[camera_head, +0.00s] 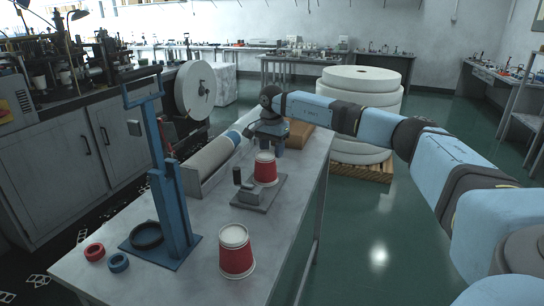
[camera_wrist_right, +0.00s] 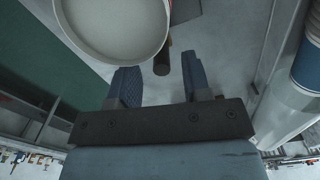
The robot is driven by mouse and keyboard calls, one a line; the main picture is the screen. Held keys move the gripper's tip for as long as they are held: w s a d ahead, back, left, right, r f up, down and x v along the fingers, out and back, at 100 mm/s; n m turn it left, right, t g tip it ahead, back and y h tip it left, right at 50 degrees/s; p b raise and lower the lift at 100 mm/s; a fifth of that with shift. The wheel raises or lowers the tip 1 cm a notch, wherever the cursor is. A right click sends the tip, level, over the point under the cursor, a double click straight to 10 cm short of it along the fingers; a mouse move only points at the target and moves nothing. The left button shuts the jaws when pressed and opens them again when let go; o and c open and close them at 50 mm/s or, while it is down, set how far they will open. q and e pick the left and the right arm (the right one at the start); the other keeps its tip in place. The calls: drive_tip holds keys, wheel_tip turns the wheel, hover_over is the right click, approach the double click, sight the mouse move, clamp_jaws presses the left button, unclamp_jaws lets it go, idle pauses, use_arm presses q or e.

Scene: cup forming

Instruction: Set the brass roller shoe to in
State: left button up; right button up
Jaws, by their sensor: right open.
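A red and white cup (camera_head: 265,170) stands upside down on a small grey fixture (camera_head: 256,197) on the table. A dark upright post with a knob (camera_head: 236,176) stands at the fixture's left side. My right gripper (camera_head: 271,146) is just behind the cup, pointing down. In the right wrist view my gripper (camera_wrist_right: 160,76) is open, its two blue fingers apart. A dark cylindrical knob (camera_wrist_right: 161,63) on a brownish rod shows between and beyond the fingers, beside the cup (camera_wrist_right: 115,25). I cannot clearly make out the brass shoe itself. My left gripper is not in view.
A second red cup (camera_head: 236,258) stands at the front of the table. A blue press stand (camera_head: 175,200), red ring (camera_head: 94,251) and blue ring (camera_head: 118,262) are at left. A long grey roll (camera_head: 207,162) lies behind.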

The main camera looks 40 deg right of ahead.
wheel_tip(320, 180, up, 11)
drive_tip(key=shift+p, duration=0.3)
idle(0.4)
drive_tip(key=shift+s, duration=0.1)
